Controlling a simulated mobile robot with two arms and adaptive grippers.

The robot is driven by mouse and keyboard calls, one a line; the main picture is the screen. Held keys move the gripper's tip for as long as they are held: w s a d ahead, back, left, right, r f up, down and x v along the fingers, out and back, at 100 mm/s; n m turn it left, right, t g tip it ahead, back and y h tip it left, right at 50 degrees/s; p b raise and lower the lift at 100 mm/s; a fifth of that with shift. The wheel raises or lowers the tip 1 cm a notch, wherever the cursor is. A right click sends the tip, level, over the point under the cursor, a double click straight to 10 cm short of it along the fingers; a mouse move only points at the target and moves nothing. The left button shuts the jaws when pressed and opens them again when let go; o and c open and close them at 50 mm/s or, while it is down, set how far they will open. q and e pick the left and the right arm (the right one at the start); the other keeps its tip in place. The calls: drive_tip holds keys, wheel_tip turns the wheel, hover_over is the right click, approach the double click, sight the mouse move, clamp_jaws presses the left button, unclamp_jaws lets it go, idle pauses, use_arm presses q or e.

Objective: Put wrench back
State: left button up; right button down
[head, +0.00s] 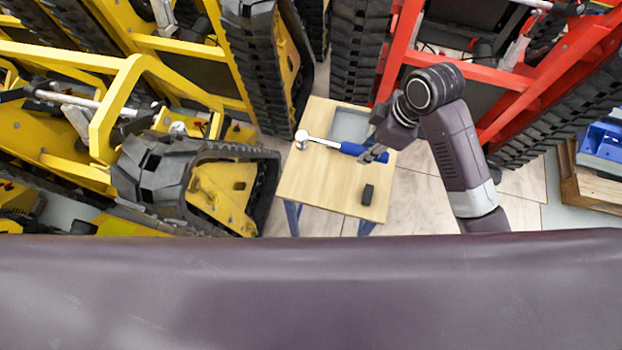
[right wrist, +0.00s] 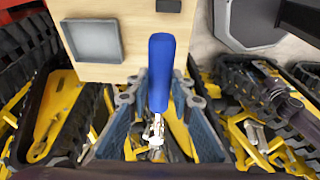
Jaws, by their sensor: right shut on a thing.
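The wrench, with a blue handle and silver head (head: 335,146), lies across the view of the small wooden table (head: 320,190), its head toward the table's left edge. My right gripper (head: 374,154) is shut on the blue handle near its right end. The wrench also shows in the right wrist view, blue handle (right wrist: 161,72) upward and silver part below. I cannot tell how far it is above the tabletop. A grey square tray (head: 349,125) sits at the table's back, partly behind my arm; it shows whole in the right wrist view (right wrist: 93,41). My left gripper is not in view.
A small black block (head: 368,194) lies on the table's front right. Yellow tracked carriers (head: 225,190) stand close on the left, and a red one (head: 500,75) at the back right. A blue object (head: 601,142) rests on a wooden stand at far right. Floor shows right of the table.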

drive_tip(key=shift+s+a+r, duration=0.1)
drive_tip(key=shift+s+a, duration=0.05)
drive_tip(key=shift+f, duration=0.3)
wheel_tip(320, 180, down, 19)
drive_tip(key=shift+f, duration=0.2)
drive_tip(key=c, duration=1.7)
unclamp_jaws()
drive_tip(key=v, duration=1.2)
